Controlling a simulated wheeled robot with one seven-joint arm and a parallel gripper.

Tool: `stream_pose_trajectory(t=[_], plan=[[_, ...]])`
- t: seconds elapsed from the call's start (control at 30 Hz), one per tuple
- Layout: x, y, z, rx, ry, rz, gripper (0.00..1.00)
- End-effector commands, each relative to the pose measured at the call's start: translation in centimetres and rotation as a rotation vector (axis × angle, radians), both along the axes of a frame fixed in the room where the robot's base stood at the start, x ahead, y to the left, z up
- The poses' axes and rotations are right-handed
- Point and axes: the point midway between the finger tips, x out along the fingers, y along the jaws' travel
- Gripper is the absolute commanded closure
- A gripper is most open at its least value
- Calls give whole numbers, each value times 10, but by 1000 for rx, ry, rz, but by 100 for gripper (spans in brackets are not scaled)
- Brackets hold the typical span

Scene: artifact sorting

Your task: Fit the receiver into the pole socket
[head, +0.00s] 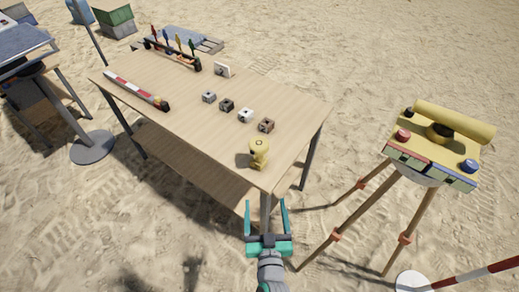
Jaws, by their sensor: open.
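A yellow, rounded piece (259,152), which looks like the receiver, stands on the near right end of the wooden table (190,112). A red-and-white striped pole (135,89) lies on the table's left side, with a dark end toward me; I cannot make out a socket in it. Another red-and-white pole (482,274) shows at the lower right, beside a white disc (412,282). My teal gripper (267,203) is open and empty, with its fingers pointing up the picture, just off the table's near corner and below the yellow piece.
A tripod (352,220) carrying a yellow instrument (450,125) stands to the right. Several small cubes (227,105) sit in a row on the table.

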Motion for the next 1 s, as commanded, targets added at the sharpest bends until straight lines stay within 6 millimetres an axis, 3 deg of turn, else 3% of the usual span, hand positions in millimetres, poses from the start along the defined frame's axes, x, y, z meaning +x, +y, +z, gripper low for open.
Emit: stream_pose_trajectory(t=[0.1,0.3,0.8,1.0], plan=[[41,2,21,-2,-43,41,22],[82,5,49,-10,-91,97,22],[139,11,60,-16,-109,116,22],[151,13,59,-15,-108,116,22]])
